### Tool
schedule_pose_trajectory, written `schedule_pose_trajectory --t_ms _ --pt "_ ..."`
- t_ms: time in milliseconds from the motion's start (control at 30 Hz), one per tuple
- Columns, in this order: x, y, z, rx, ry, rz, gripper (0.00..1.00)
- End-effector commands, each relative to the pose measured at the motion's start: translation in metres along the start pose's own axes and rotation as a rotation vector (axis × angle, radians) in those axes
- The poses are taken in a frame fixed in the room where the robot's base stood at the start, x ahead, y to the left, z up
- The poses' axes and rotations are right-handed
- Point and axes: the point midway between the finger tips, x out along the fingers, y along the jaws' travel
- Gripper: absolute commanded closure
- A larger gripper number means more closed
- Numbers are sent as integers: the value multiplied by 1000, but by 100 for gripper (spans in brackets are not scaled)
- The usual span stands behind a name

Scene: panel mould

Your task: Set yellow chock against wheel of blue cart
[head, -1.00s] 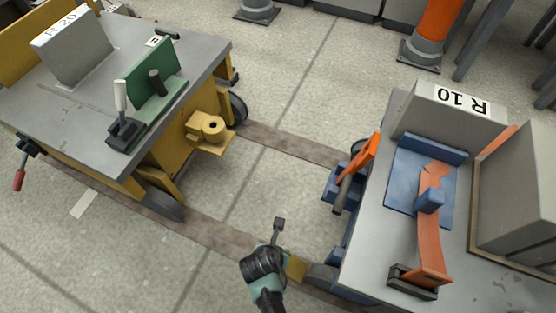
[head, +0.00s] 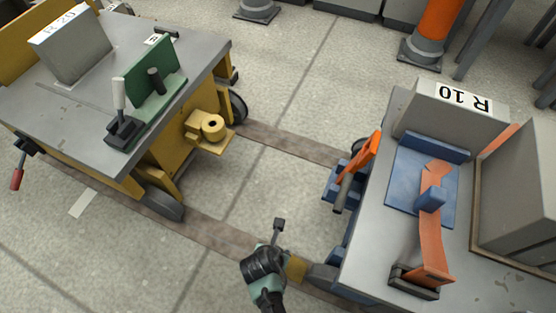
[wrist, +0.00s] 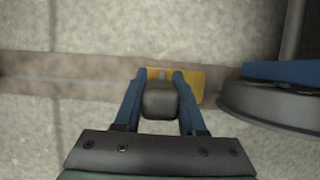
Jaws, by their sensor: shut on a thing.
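The yellow chock (head: 296,268) is low over the brown floor strip, just left of the near wheel (head: 322,275) of the blue cart (head: 365,235). In the wrist view the chock (wrist: 192,82) lies at the tips of my gripper (wrist: 160,80), which is shut on it. A dark rounded block sits between the blue fingers and hides part of the chock. A narrow gap shows between the chock's right end and the wheel (wrist: 262,108). I cannot tell whether the chock rests on the floor. In the head view my gripper (head: 280,262) is partly hidden by its own wrist.
A yellow cart (head: 165,150) marked R 20 stands at left, its wheel (head: 163,203) on the same strip. The blue cart is marked R 10 and carries an orange-strapped load. The floor (head: 265,185) between the carts is clear. An orange post (head: 436,35) stands behind.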

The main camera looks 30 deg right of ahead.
Motion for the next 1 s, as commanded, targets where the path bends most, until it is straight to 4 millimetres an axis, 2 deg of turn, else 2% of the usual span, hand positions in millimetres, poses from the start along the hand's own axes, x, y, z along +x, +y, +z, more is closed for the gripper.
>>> schedule_pose_trajectory --t_ms 33,200,567,767,1000 --pt "0 1 1 0 -3 1 55" --pt "0 0 1 0 -2 1 25" --pt "-4 0 0 -1 2 -1 25" --pt "-28 0 2 -2 1 0 25" --pt "-71 0 3 -3 -1 1 25"
